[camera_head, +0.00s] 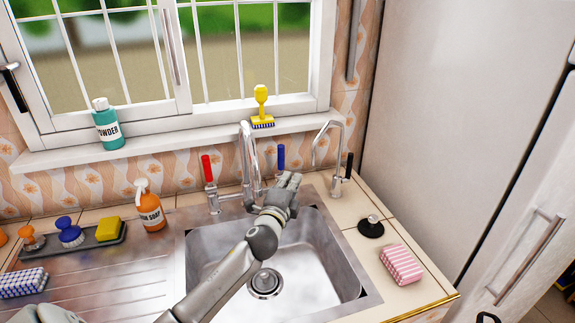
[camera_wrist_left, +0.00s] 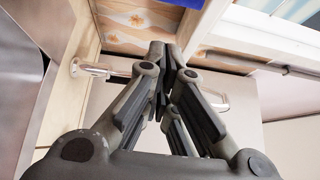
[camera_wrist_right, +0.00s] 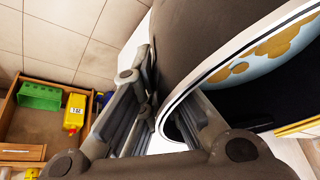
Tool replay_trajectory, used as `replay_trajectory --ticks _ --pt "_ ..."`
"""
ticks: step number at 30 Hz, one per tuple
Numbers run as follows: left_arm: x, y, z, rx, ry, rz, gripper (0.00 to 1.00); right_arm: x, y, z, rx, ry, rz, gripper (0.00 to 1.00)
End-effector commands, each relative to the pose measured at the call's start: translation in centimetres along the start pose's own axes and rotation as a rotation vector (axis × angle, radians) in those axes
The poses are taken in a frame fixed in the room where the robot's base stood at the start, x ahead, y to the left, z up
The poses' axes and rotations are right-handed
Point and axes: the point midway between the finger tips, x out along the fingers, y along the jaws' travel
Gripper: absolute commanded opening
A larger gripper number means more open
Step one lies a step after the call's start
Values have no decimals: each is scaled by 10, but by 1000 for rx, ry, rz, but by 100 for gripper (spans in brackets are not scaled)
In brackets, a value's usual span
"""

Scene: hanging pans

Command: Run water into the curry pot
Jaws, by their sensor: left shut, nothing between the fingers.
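The sink (camera_head: 230,265) stands empty in the head view. Behind it is the main tap (camera_head: 247,150) with a red-handled lever (camera_head: 208,170) on the left and a blue-handled lever (camera_head: 281,157) on the right. No water stream shows. My left gripper (camera_head: 291,181) is shut and empty, just in front of the blue lever. It also shows shut in the left wrist view (camera_wrist_left: 163,52), with blue at the top edge. In the right wrist view a dark round vessel (camera_wrist_right: 215,40), probably the curry pot, has yellow-brown patches inside. My right gripper (camera_wrist_right: 165,100) is against it; its fingertips are partly hidden.
A slim second tap (camera_head: 333,150) with a black handle stands right of the sink, near a black plug (camera_head: 371,226) and a pink striped sponge (camera_head: 401,264). An orange soap bottle (camera_head: 150,208) and a brush tray (camera_head: 88,240) stand left. A fridge closes off the right.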

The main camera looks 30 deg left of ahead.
Motion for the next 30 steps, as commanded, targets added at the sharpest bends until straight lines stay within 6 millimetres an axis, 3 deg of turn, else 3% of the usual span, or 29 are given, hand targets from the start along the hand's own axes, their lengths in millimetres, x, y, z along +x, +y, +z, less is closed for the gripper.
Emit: replay_trajectory --ticks 8,15,30 --pt "36 -1 0 -3 0 1 0 -7 -1 -5 1 6 -2 0" --pt "55 -1 20 -1 -1 1 0 -13 -1 -7 1 6 -2 0" --pt "63 0 28 -1 0 1 0 -14 -1 -8 1 6 -2 0"
